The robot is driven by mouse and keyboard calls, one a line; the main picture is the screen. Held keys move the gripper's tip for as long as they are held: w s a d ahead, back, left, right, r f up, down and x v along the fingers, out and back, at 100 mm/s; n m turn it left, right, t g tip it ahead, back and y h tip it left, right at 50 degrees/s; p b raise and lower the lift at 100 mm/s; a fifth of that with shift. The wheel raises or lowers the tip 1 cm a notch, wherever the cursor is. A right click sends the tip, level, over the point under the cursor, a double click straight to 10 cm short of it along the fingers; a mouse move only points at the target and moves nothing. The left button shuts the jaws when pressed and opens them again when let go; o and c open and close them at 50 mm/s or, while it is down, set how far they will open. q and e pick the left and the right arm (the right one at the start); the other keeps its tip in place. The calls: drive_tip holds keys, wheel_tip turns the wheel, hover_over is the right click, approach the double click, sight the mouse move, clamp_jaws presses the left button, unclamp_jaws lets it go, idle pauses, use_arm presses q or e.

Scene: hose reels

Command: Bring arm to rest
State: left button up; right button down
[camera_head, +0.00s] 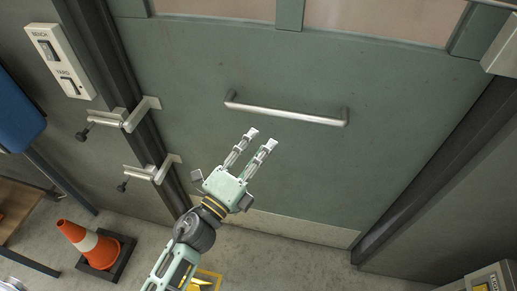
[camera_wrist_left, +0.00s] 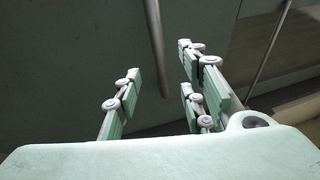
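My left gripper (camera_head: 262,142) is raised in front of the green door (camera_head: 390,140), below the metal door handle (camera_head: 290,112). Its fingers are spread apart with nothing between them, and they look clear of the handle in the head view. In the left wrist view the open fingers (camera_wrist_left: 160,85) show with a blurred metal bar (camera_wrist_left: 156,40) beyond them. My left arm comes up from the lower part of the head view. My right gripper shows in neither view.
Two metal latches (camera_head: 125,115) (camera_head: 152,172) sit on the left door frame. A switch panel (camera_head: 60,60) marked BENCH and YARD is on the wall. An orange and white cone (camera_head: 90,243) stands on the floor at lower left. Bare floor (camera_head: 300,262) lies before the door.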

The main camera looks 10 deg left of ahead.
use_arm(q)
drive_tip(key=shift+f, duration=0.1)
idle(0.4)
drive_tip(key=a+f+n+g+y, duration=0.2)
drive_tip(key=f+n, duration=0.2)
drive_tip(key=f, duration=0.7)
drive_tip(key=a+f+n+g+y, duration=0.1)
drive_tip(key=a+f+n+y, duration=0.2)
drive_tip(key=f, duration=0.7)
drive_tip(key=s+a+f+n+g+y, duration=0.1)
drive_tip(key=s+a+f+n+g, duration=0.15)
drive_tip(key=s+f, duration=0.4)
drive_tip(key=s+a+f+n+g+y, duration=0.1)
drive_tip(key=s+a+f+n, duration=0.15)
drive_tip(key=f, duration=0.75)
drive_tip(key=s+a+f+n+g, duration=0.2)
drive_tip(key=s+f, duration=0.5)
drive_tip(key=s, duration=0.4)
drive_tip(key=s+a+f+n+g+y, duration=0.1)
drive_tip(key=s+f+n+g, duration=0.3)
drive_tip(key=s, duration=0.7)
drive_tip(key=s+a+f+n+g+y, duration=0.1)
drive_tip(key=s+a+f+n+g, duration=0.3)
drive_tip(key=s+f, duration=0.5)
drive_tip(key=shift+s+f, duration=0.35)
drive_tip(key=shift+s, duration=0.9)
